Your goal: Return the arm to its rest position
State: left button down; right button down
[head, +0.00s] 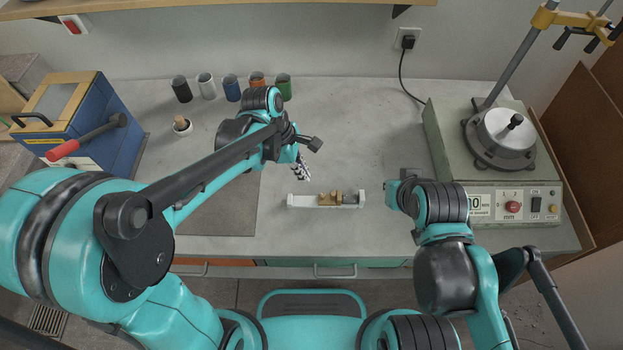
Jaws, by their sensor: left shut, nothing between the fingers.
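My left arm reaches in from the left over the bench. Its left gripper (303,172) hangs above the middle of the bench, pointing down, with its fingers shut and empty. Brass-coloured pieces (331,198) and a grey cylindrical piece (350,197) lie in the holder. My right arm is folded at the right front; its gripper does not show.
Several coloured cylinders (232,88) stand along the back, partly behind my left arm. A small cup (182,126) stands before them. A blue box with a red-handled lever (115,150) is at left. A green-grey machine (515,205) is at right. The bench centre is mostly clear.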

pick_arm(q)
jog(key=p+v, duration=0.1)
jog(key=v, duration=0.3)
jog(key=shift+r, duration=0.2)
jog(key=s+a+r+m+t+y, duration=0.1)
jog(key=s+a+r+m+t, duration=0.1)
jog(key=s+a+m+t, duration=0.2)
jog(key=s+a+r+m+t+y, duration=0.2)
jog(key=s+a+r+m+t, duration=0.1)
jog(key=a+m, duration=0.7)
jog(key=shift+s+a+m+t, duration=0.25)
jog(key=shift+s+m+t, duration=0.25)
jog(key=shift+m, duration=0.6)
jog(key=c, duration=2.3)
grip_release()
jog(key=shift+s, duration=0.1)
